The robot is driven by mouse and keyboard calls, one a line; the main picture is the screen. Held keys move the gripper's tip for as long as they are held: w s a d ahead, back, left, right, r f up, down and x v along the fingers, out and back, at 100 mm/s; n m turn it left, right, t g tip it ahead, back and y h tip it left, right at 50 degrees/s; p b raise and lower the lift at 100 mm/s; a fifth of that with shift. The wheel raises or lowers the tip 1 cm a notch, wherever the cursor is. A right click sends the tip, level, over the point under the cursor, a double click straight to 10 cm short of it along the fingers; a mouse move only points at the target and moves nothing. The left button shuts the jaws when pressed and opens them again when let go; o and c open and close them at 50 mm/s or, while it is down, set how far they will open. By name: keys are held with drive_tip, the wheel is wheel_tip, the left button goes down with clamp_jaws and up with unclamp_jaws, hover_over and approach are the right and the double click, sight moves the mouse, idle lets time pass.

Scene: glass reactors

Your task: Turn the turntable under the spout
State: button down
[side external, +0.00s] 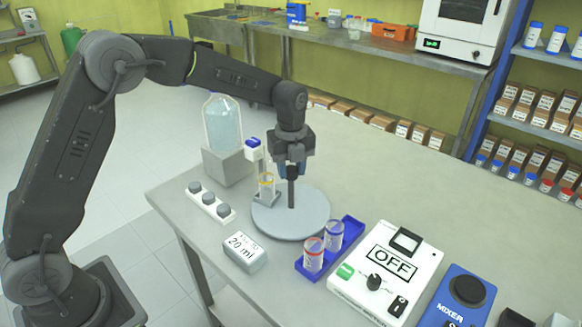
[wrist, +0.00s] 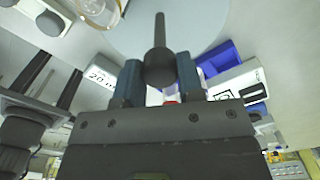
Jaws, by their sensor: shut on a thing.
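The round grey turntable (side external: 304,222) lies on the bench with a dark upright handle (side external: 291,195) on it; both also show in the wrist view, the disc (wrist: 210,30) and the handle (wrist: 160,45). My gripper (side external: 291,170) points down over the turntable, its blue-grey fingers (wrist: 159,75) closed on either side of the handle. A clear cylinder with a yellow ring (side external: 266,185) stands upright on the turntable's left side. The white and blue spout (side external: 253,149) is just above the cylinder, in front of the glass reactor (side external: 222,125).
A white three-button strip (side external: 209,200) and a "20 ml" display (side external: 245,252) are left and front of the turntable. A blue rack (side external: 344,236) with two vials stands close at its right front. An "OFF" box (side external: 385,270) and blue mixer (side external: 457,297) are farther right. Bench behind is clear.

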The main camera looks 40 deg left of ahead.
drive_tip(key=shift+m, duration=1.6)
drive_tip(key=c, duration=0.7)
unclamp_jaws()
drive_tip(key=shift+c, duration=0.2)
wheel_tip(320, 180, up, 14)
